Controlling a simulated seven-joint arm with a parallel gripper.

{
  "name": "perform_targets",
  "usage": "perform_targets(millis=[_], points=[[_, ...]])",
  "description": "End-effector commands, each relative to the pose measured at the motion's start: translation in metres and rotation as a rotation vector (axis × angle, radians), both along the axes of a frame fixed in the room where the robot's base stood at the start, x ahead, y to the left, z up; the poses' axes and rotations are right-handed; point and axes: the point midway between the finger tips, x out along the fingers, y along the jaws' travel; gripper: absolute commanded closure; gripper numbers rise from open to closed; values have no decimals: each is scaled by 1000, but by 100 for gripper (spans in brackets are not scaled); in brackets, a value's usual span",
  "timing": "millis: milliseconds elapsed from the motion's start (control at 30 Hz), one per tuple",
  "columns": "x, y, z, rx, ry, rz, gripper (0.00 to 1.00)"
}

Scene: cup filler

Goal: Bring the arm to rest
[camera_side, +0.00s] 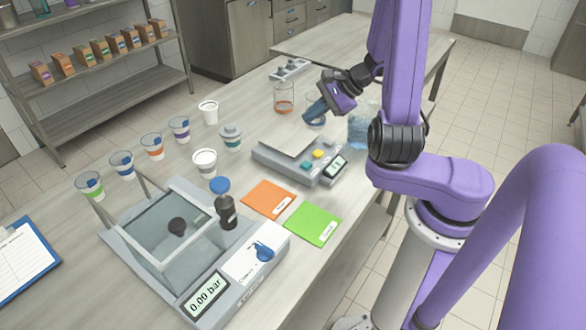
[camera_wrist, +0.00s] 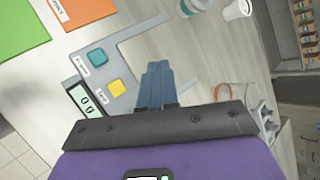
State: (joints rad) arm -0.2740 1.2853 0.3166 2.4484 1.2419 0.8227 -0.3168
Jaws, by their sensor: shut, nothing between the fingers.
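My gripper (camera_side: 314,113) is over the table beyond the scale, with its blue-grey fingers pointing down and to the left. In the wrist view the fingers (camera_wrist: 158,70) are together and hold nothing. The grey scale (camera_side: 300,158) is below and nearer the side camera, with a flat plate, teal and yellow buttons and a small display. It also shows in the wrist view (camera_wrist: 125,58), partly behind the fingers. A clear beaker with an orange band (camera_side: 284,97) stands just left of the gripper, apart from it.
A clear container (camera_side: 359,132) stands partly behind my arm. Several cups (camera_side: 155,147) stand along the left side. A glass-walled chamber device (camera_side: 170,230) reads 0.00 bar, with a dark bottle (camera_side: 226,212) beside it. Orange (camera_side: 268,198) and green (camera_side: 313,225) cards lie flat in front of the scale.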

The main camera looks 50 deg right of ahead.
Motion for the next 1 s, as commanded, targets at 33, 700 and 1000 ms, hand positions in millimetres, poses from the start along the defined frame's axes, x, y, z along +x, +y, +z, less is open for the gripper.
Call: perform_targets(millis=[33, 700, 1000], points=[[5, 9, 2, -10, 2, 62, 100], [0, 111, 22, -168, 22, 857, 100], [-28, 140, 28, -263, 14, 1202, 100]])
